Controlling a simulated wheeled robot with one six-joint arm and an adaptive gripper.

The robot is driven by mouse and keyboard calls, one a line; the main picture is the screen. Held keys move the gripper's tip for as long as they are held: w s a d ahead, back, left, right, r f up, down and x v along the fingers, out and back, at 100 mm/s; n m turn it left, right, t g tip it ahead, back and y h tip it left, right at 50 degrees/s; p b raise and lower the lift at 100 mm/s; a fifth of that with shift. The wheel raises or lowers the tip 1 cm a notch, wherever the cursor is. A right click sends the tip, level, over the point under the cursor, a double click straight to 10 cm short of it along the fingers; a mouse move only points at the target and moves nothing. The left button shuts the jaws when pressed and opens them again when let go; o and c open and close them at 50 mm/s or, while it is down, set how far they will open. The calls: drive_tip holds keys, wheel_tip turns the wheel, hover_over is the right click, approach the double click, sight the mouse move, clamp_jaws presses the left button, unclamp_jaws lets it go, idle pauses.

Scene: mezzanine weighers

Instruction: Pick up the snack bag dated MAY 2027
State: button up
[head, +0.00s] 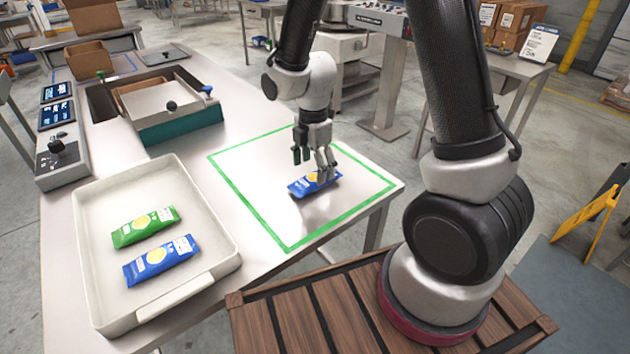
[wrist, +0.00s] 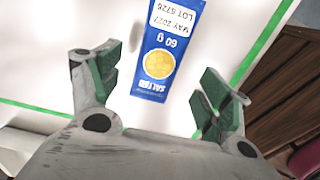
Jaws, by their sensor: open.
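A blue snack bag (head: 314,183) lies flat on the table inside the green taped outline. In the wrist view the same bag (wrist: 165,55) shows a white label reading "MAY 2027, LOT 6726", with "60 g" and a yellow round picture. My gripper (head: 312,165) is just above this bag; one finger overlaps it in the head view. In the wrist view my gripper (wrist: 155,88) is open, with the bag's lower end between its two green-padded fingers. I cannot tell whether the fingers touch it.
A white tray (head: 218,262) on the left holds a green bag (head: 145,227) and another blue bag (head: 160,259); their dates are not readable. The green outline (head: 238,199) encloses otherwise bare tabletop. A teal-sided bin (head: 180,128) stands behind the tray.

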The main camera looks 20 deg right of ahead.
sight(312, 177)
wheel_tip(312, 177, down, 4)
drive_tip(key=shift+w+f, duration=0.1)
drive_tip(key=shift+f, duration=0.1)
drive_tip(key=c, duration=1.1)
drive_tip(key=shift+a, duration=0.1)
